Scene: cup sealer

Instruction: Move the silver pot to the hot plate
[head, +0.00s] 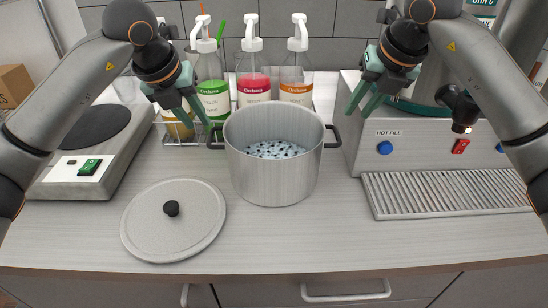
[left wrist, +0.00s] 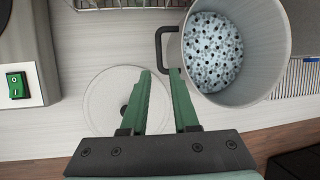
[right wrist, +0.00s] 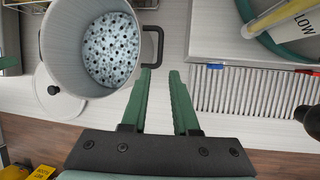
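The silver pot (head: 272,172) stands upright on the counter, open, with speckled white-and-dark contents inside. It has a dark handle on each side; the left handle (left wrist: 160,45) shows in the left wrist view and the right handle (right wrist: 155,45) in the right wrist view. The hot plate (head: 90,150) is a grey box with a dark round plate and a green switch, at the left. My left gripper (head: 207,128) is open and empty, above and beside the left handle. My right gripper (head: 358,112) is open and empty, above and right of the right handle.
The pot's lid (head: 174,222) with a black knob lies between the hot plate and pot, nearer the front edge. Pump bottles (head: 253,85) stand in a wire rack behind the pot. A hot-fill machine (head: 400,142) with a drip grate (head: 450,192) is at right.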

